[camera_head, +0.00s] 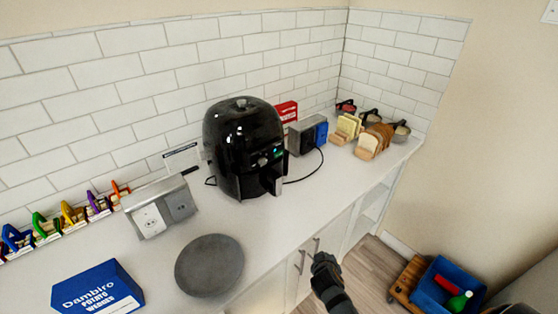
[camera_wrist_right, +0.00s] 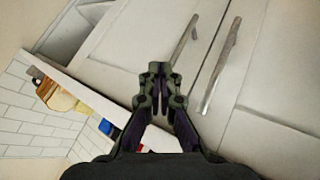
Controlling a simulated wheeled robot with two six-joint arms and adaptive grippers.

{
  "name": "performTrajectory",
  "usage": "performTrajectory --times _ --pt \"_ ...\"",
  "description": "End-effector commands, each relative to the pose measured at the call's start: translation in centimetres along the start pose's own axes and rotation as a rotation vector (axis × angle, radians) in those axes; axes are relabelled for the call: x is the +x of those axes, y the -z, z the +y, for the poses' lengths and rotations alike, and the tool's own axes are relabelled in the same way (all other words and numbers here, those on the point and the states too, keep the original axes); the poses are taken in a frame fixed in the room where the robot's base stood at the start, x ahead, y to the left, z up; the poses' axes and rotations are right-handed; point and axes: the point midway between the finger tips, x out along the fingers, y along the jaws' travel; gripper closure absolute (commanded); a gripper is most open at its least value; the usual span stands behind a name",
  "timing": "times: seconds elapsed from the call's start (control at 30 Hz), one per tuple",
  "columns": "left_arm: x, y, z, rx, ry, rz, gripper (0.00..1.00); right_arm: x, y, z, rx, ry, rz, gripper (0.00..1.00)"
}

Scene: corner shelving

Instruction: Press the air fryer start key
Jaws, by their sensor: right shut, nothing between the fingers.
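The black air fryer (camera_head: 243,145) stands upright on the white counter against the tiled wall. Its front faces right and toward me, with a small lit green spot (camera_head: 278,153) on the panel and a drawer handle below. I cannot make out the start key itself. My right gripper (camera_head: 322,262) is below and in front of the counter edge, near the cabinet doors, well apart from the air fryer. In the right wrist view the right gripper (camera_wrist_right: 158,68) is shut and empty, pointing at the cabinet doors. My left gripper is not in view.
A grey round plate (camera_head: 209,265) and a blue potato wedges box (camera_head: 97,288) lie on the near counter. A socket box (camera_head: 160,207) stands left of the fryer. A toaster (camera_head: 305,135) and bread slices (camera_head: 374,141) are to its right. Cabinet handles (camera_wrist_right: 215,80) stick out near the right gripper.

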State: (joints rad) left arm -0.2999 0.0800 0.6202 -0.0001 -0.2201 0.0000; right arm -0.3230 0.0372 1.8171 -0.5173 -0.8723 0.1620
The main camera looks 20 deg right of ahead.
Motion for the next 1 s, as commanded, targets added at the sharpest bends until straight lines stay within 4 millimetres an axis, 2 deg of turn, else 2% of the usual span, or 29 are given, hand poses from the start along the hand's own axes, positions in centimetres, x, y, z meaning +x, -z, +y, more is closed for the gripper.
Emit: performTrajectory --times 0.03,0.1,0.17,0.3,0.5,0.6,0.7,0.8,1.0 --pt "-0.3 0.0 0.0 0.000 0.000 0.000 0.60 -1.3 1.9 1.4 0.015 -0.029 0.024 1.00" --pt "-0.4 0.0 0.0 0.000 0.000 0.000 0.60 -2.7 4.1 3.1 0.031 -0.075 0.061 1.00" --pt "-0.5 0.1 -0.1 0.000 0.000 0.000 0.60 -3.3 6.2 4.4 0.034 -0.124 0.111 1.00" --pt "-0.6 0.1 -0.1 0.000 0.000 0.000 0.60 -4.0 11.8 6.5 0.000 -0.246 0.268 1.00" --pt "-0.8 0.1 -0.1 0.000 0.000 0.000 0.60 -6.4 20.1 8.1 -0.097 -0.390 0.506 1.00" --pt "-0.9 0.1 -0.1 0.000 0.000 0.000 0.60 -7.7 23.4 8.1 -0.151 -0.437 0.600 1.00" --pt "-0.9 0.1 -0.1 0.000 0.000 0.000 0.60 -8.6 25.7 7.8 -0.195 -0.464 0.663 1.00" --pt "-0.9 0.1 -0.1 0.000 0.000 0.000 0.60 -9.2 26.8 7.7 -0.221 -0.478 0.697 1.00" --pt "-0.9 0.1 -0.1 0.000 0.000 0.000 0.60 -9.4 27.3 7.6 -0.233 -0.484 0.710 1.00"
